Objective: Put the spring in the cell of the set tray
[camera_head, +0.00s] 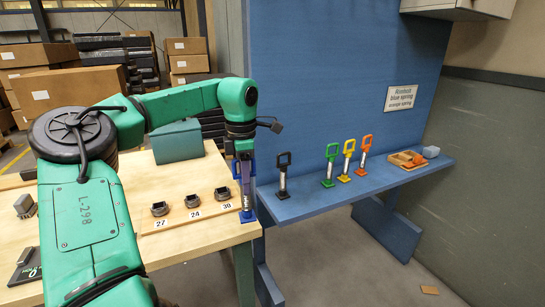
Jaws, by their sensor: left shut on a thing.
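My left gripper (243,158) hangs down at the right end of the wooden table and is shut on the blue spring (247,214). The spring is upright, with its blue base low near the table's right edge; whether the base touches anything is unclear. The fingers hide part of its handle and shaft. A small wooden tray (396,158), apparently the set tray, sits on the blue shelf at the right. An orange piece (412,160) lies in or on it; its cells are too small to make out. My right gripper is not in view.
Black (283,175), green (329,165), yellow (346,160) and orange (364,155) springs stand on the blue shelf (308,205) between gripper and tray. A grey block (431,152) lies beyond the tray. Dark holders stand by labels 27, 24 and 30 on the table (195,256).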

